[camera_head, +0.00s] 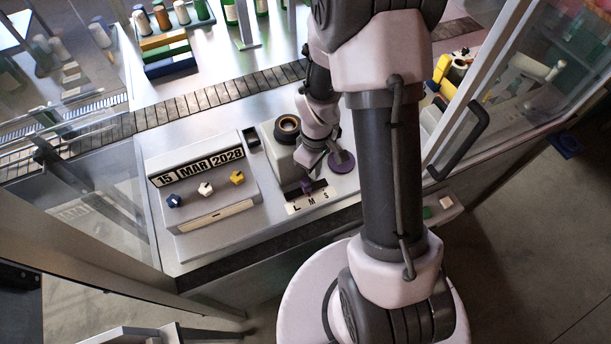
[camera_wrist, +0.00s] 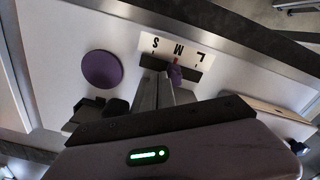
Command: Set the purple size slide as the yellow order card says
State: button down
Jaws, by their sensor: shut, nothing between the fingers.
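The purple size slide (camera_head: 307,186) is a small knob in a dark slot behind the white L-M-S label (camera_head: 313,200). In the wrist view the slide (camera_wrist: 175,74) stands nearest M, though the angle leaves its exact setting unsure. My gripper (camera_head: 309,172) is shut and empty, low over the slot. In the wrist view my gripper's fingertips (camera_wrist: 163,78) are right beside the slide; I cannot tell whether they touch it. No yellow order card can be made out in either view.
A purple disc (camera_head: 341,162) lies right of the slot. A date unit (camera_head: 208,180) reading 15 MAR 2028, with blue, white and yellow knobs, stands left. A grey block with a round opening (camera_head: 287,128) is behind the slot. A slatted conveyor (camera_head: 215,97) runs behind.

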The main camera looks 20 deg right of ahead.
aim_at(317, 184)
jog(key=f, duration=0.1)
jog(key=d+f, duration=0.1)
jog(key=f, duration=0.1)
jog(key=shift+f, duration=0.1)
notch_tip(317, 184, up, 7)
jog(key=a+p, duration=0.1)
jog(key=p, duration=0.4)
jog(key=shift+r+p, duration=0.2)
jog(key=shift+p, duration=0.1)
jog(key=shift+a, duration=0.1)
